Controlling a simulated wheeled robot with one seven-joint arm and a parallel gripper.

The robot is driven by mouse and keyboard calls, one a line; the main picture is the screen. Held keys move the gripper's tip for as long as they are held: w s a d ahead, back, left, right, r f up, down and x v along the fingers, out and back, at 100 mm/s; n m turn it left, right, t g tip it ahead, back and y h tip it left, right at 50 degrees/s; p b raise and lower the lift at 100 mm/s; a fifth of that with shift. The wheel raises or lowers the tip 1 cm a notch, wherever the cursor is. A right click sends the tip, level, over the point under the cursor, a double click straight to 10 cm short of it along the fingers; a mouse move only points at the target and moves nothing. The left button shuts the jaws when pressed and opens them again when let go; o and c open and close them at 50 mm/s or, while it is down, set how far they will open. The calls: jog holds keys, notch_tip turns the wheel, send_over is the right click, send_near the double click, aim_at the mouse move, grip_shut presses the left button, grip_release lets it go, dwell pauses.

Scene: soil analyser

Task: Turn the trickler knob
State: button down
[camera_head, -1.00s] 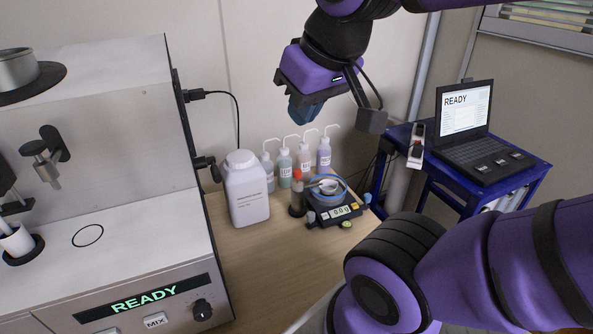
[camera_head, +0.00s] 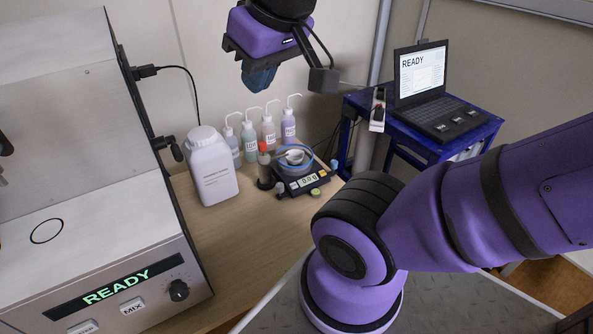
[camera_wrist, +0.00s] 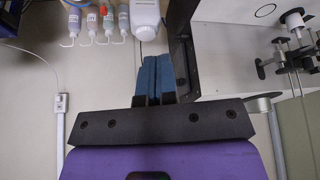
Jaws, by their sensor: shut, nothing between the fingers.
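The trickler (camera_head: 263,165) appears to be the slim upright tube with an orange-red cap, just left of the balance (camera_head: 304,183). Its knob is too small to tell apart for sure; a small grey round part (camera_head: 281,187) shows low between the tube and the balance. A round dish (camera_head: 294,157) sits on the balance, whose display is lit. My gripper (camera_head: 258,80) is high above the bench, near the back wall, well above and apart from the trickler. Its blue fingers are together and empty.
A white jug (camera_head: 212,170) stands left of the trickler, with several spout bottles (camera_head: 249,145) behind. The analyser (camera_head: 100,245), reading READY, fills the left. A laptop (camera_head: 436,95) sits on a blue cart (camera_head: 468,140) at right. The bench front (camera_head: 230,235) is clear.

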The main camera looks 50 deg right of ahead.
dwell(0.4)
jog(key=c, duration=1.4)
grip_release()
jog(key=shift+w, duration=0.1)
jog(key=o, duration=0.3)
jog(key=shift+w+d, duration=0.1)
jog(key=shift+w, duration=0.2)
jog(key=shift+o, duration=1.4)
jog(key=w+d+f+m+g+y, duration=0.1)
jog(key=w+d+m, duration=0.2)
jog(key=w, duration=0.6)
jog(key=m, duration=0.2)
jog(key=shift+w+d+f+m+g, duration=0.2)
jog(key=shift+w+f+m+g, duration=0.1)
jog(key=shift+w+f, duration=0.1)
jog(key=m+g+h, duration=0.1)
jog(key=m+g, duration=0.3)
jog(key=m, duration=1.2)
send_over(262, 143)
notch_tip(262, 143, down, 27)
notch_tip(262, 143, down, 10)
jog(key=shift+w+d+f, duration=0.1)
